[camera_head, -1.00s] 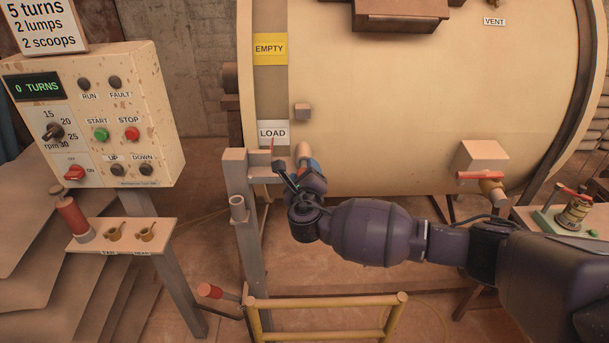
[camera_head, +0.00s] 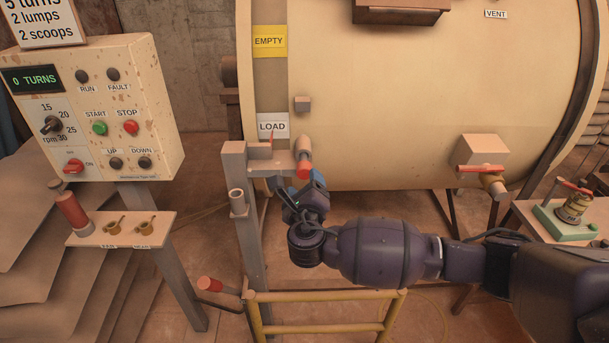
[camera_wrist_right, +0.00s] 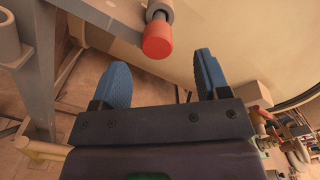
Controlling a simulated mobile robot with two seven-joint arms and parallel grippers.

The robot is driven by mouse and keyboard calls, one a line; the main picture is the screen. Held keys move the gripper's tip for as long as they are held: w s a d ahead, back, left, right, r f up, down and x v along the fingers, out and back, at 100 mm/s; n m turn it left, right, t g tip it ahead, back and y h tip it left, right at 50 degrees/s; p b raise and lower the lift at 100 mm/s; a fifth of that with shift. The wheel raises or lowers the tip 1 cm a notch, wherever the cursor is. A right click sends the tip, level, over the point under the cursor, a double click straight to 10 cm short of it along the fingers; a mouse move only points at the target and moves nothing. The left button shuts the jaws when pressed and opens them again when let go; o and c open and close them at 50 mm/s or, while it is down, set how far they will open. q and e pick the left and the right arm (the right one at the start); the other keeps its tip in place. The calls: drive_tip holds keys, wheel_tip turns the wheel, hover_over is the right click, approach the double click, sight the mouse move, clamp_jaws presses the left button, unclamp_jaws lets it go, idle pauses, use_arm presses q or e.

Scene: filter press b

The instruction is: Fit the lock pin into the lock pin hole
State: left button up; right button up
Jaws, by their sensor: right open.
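The lock pin (camera_head: 304,170) shows as a red round end on a tan and grey cylinder at the drum, right of the LOAD label. In the right wrist view its red end (camera_wrist_right: 158,40) lies just beyond the fingertips. It seems to sit in a sleeve at the end of the post's arm; the lock pin hole itself is hidden. My right gripper (camera_head: 302,196) is just below the red end, open and empty. Its two blue fingers (camera_wrist_right: 160,76) are apart with a clear gap to the pin. My left gripper is not in view.
A grey post (camera_head: 248,220) with a small upright tube (camera_head: 238,201) stands left of my right gripper. A yellow rail (camera_head: 325,296) lies below. The large cream drum (camera_head: 400,110) is behind. A control box (camera_head: 100,110) and small shelf (camera_head: 122,232) stand left.

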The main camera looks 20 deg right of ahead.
drive_tip(key=v, duration=0.3)
drive_tip(key=shift+s, duration=0.2)
drive_tip(key=shift+c, duration=0.5)
